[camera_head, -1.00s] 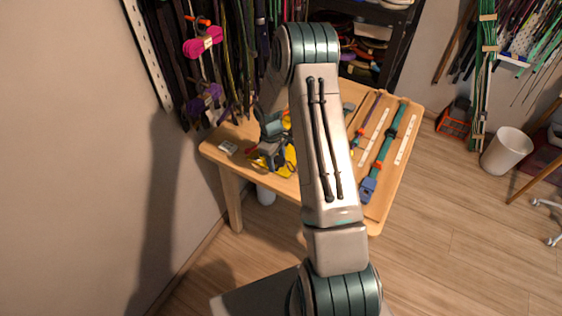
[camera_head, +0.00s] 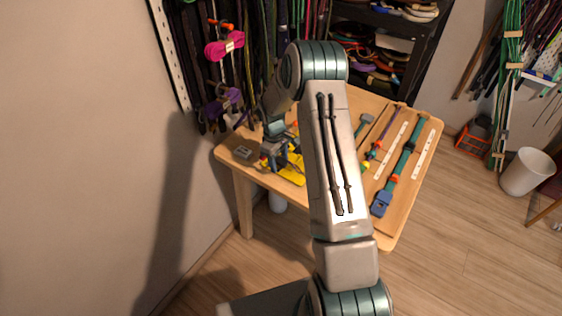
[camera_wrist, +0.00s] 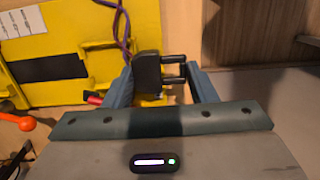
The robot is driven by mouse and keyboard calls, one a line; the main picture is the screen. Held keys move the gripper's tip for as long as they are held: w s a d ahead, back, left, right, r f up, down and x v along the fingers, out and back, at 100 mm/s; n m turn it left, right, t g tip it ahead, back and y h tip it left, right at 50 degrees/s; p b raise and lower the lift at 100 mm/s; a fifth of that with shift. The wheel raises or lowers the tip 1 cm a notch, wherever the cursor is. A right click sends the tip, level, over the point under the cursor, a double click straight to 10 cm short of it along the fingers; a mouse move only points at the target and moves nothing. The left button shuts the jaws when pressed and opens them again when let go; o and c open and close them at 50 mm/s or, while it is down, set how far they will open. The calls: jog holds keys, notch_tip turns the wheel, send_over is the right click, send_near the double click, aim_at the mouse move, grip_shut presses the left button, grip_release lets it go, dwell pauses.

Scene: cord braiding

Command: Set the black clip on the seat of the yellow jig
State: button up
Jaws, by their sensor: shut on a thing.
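The yellow jig (camera_head: 293,174) lies on the near left of the wooden table, partly hidden by my gripper (camera_head: 274,158). In the wrist view the jig (camera_wrist: 95,72) fills the left and middle, with a dark strip set in its face. My gripper (camera_wrist: 162,86) is shut on the black clip (camera_wrist: 148,72), whose two dark prongs point right toward one finger. A purple cord (camera_wrist: 122,28) runs up from near the clip. The clip is by the jig's right edge; I cannot tell whether it touches the jig. It is too small to make out in the head view.
An orange-tipped tool (camera_wrist: 18,122) lies left of my gripper. A small grey block (camera_head: 243,152) sits at the table's left corner. A teal strap (camera_head: 402,160) and white strips lie on the right of the table (camera_head: 392,240). Cords hang behind on the left.

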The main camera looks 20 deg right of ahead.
jog(key=shift+w+d+b, duration=0.35)
jog(key=shift+w+d, duration=0.65)
jog(key=shift+d, duration=0.3)
jog(key=shift+w+d+b, duration=0.35)
jog(key=shift+w+d, duration=0.65)
jog(key=shift+d, duration=0.3)
jog(key=shift+b, duration=0.4)
jog(key=shift+f, duration=0.15)
jog(key=shift+f+b, duration=0.55)
jog(key=shift+f+b, duration=0.3)
jog(key=shift+b, duration=0.2)
dwell(0.6)
jog(key=o, duration=1)
jog(key=shift+o, duration=0.2)
